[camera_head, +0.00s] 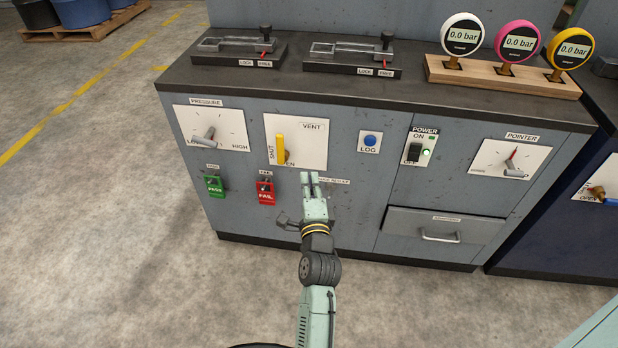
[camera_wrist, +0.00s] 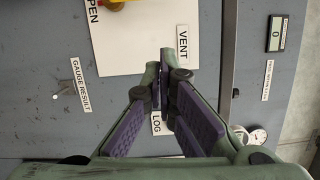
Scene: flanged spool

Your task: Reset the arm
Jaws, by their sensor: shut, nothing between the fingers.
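My gripper (camera_head: 310,177) is shut and empty in front of the grey-blue cabinet (camera_head: 350,205), just below the white vent plate (camera_head: 310,135). My arm reaches up to it from the bottom of the head view. In the wrist view my gripper (camera_wrist: 162,60) has its fingertips together over the vent plate's edge (camera_wrist: 150,35). I cannot tell whether the tips touch the cabinet. My gripper partly hides the gauge result label in the head view.
The yellow vent lever (camera_head: 281,148) points up. The blue log button (camera_head: 370,141), power switch (camera_head: 414,152) and drawer (camera_head: 440,232) are at right. Three gauges stand on top.

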